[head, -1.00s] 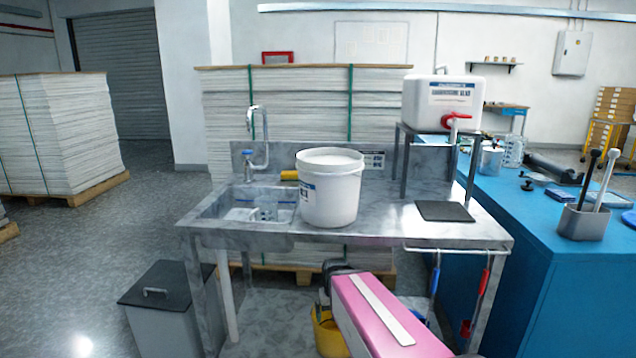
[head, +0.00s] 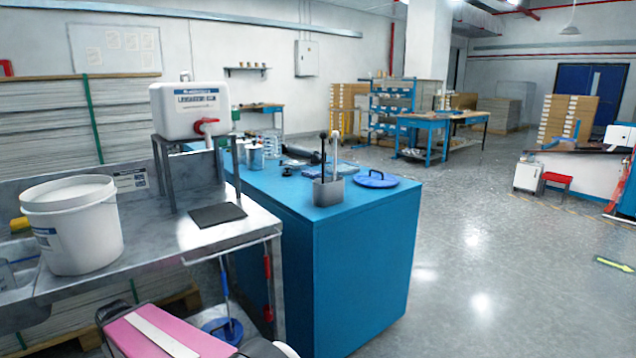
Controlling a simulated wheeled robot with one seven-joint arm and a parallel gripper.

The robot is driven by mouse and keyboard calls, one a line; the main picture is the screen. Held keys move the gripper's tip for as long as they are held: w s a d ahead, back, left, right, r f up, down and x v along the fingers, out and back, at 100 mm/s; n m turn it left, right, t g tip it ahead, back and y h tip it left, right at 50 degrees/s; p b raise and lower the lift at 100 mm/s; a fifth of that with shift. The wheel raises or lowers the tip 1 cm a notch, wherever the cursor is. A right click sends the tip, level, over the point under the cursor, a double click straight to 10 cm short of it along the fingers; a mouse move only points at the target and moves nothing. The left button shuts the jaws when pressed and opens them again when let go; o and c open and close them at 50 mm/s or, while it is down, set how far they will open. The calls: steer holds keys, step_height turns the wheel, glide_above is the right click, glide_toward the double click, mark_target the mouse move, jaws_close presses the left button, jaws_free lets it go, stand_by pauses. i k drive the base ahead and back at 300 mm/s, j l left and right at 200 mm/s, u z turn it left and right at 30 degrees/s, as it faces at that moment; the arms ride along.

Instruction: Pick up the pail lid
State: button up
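I cannot make out my gripper in the head view.
A white canister (head: 190,110) with a red tap sits on a metal stand on the sink table (head: 165,238). A dark mat (head: 217,215) lies before it. Jars stand along the bench's far left part. The floor (head: 480,260) right of the bench is open.

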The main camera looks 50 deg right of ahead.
mark_target(376, 179)
steer(key=j+z, duration=0.15)
steer(key=z, duration=0.2)
steer(key=j+z, duration=0.15)
steer(key=z, duration=0.2)
steer(key=k+j+z, duration=0.1)
steer(key=z, duration=0.2)
steer(key=j+z, duration=0.15)
steer(key=z, duration=0.65)
steer(key=i+l+z, duration=0.15)
steer(key=z, duration=0.2)
steer(key=i+l+z, duration=0.15)
steer(key=z, duration=0.2)
steer(key=i+l+u, duration=0.1)
steer(key=l+u, duration=0.6)
steer(key=u, duration=0.2)
steer(key=l+u, duration=0.75)
steer(key=u, duration=0.2)
steer(key=i+j+u, duration=0.2)
steer(key=j+u, duration=0.2)
steer(key=j, duration=0.15)
steer(key=i+j+u, duration=0.25)
steer(key=i+j, duration=0.2)
steer(key=k+l, duration=0.75)
steer(key=l, duration=0.2)
